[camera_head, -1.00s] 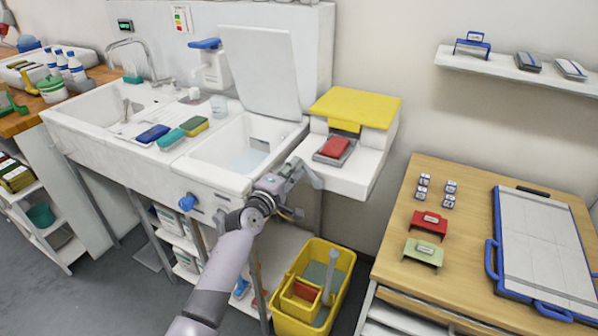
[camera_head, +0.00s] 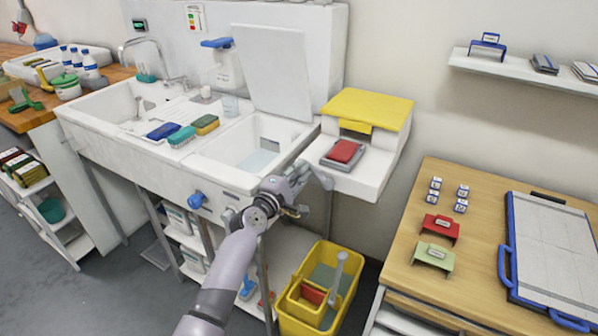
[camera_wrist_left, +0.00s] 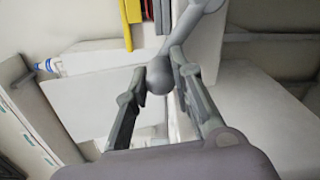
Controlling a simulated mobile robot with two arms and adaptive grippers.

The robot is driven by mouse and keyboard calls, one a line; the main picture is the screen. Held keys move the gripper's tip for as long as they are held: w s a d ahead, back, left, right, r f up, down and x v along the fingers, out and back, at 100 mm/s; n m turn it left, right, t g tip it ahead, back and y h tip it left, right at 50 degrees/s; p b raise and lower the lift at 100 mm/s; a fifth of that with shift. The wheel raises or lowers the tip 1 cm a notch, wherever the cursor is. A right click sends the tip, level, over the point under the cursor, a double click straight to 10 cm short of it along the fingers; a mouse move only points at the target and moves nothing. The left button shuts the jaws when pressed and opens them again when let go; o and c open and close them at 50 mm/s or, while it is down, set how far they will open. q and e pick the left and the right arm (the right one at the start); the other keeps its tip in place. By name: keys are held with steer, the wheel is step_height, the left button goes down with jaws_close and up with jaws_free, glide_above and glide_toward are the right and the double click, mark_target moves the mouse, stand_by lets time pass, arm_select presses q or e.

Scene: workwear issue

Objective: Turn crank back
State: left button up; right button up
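The crank (camera_head: 322,179) is a grey arm at the right front corner of the sink unit, below the white shelf with the red pad. In the left wrist view its arm (camera_wrist_left: 186,27) ends in a round grey knob (camera_wrist_left: 158,78). My left gripper (camera_head: 301,182) reaches it from the front left. In the left wrist view the two fingers (camera_wrist_left: 161,76) stand on either side of the knob and appear to press on it. The knob is mostly hidden by the gripper in the head view. My right gripper is not in view.
A white sink unit (camera_head: 150,172) with a raised lid (camera_head: 273,72) stands behind my arm. A yellow bucket (camera_head: 346,298) is on the floor below the gripper. A wooden table (camera_head: 470,190) is at the right. A blue knob (camera_head: 196,200) sticks out of the sink front.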

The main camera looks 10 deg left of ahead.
arm_select(q)
steer(key=o, duration=0.5)
steer(key=shift+f, duration=0.1)
steer(key=v, duration=1.2)
